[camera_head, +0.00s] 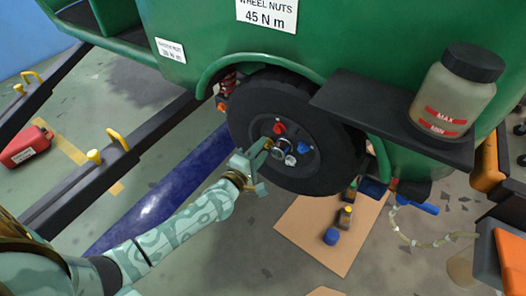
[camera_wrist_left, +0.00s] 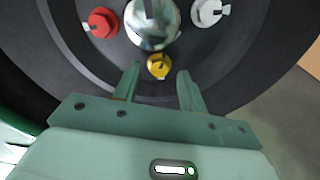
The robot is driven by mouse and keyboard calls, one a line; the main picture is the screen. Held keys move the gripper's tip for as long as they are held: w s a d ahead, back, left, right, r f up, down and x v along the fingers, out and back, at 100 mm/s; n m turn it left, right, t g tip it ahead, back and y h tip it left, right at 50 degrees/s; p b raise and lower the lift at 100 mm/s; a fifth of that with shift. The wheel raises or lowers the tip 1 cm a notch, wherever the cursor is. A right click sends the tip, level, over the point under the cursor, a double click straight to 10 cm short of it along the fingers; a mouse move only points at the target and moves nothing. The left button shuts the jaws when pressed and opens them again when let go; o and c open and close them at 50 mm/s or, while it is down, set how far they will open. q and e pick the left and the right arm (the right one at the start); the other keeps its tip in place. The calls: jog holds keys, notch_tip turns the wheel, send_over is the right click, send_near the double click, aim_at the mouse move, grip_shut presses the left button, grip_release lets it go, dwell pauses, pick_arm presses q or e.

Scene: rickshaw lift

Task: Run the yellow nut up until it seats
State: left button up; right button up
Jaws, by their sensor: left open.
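The yellow nut (camera_wrist_left: 159,66) sits on the dark wheel face, just below the shiny hub cap (camera_wrist_left: 152,22) in the left wrist view. My left gripper (camera_wrist_left: 159,82) is open. Its two fingers point at the wheel, one on each side of the nut's line, with gaps to both sides. The nut shows at about the level of the fingertips; I cannot tell the depth between them. In the head view my left gripper (camera_head: 260,163) is at the lower left of the wheel (camera_head: 320,165) and hides part of its face. My right gripper is not in view.
A red nut (camera_wrist_left: 102,22) and a grey-white nut (camera_wrist_left: 208,12) flank the hub. A green body (camera_head: 330,35) overhangs the wheel. A shelf (camera_head: 390,118) holds a capped bottle (camera_head: 455,92). Cardboard (camera_head: 312,235) with small items lies below.

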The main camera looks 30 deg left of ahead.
pick_arm(q)
jog(key=shift+w, duration=0.35)
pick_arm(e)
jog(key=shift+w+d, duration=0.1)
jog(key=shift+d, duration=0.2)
pick_arm(q)
jog(key=shift+r, duration=0.1)
grip_shut()
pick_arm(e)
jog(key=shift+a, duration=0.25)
pick_arm(q)
jog(key=shift+m, duration=0.3)
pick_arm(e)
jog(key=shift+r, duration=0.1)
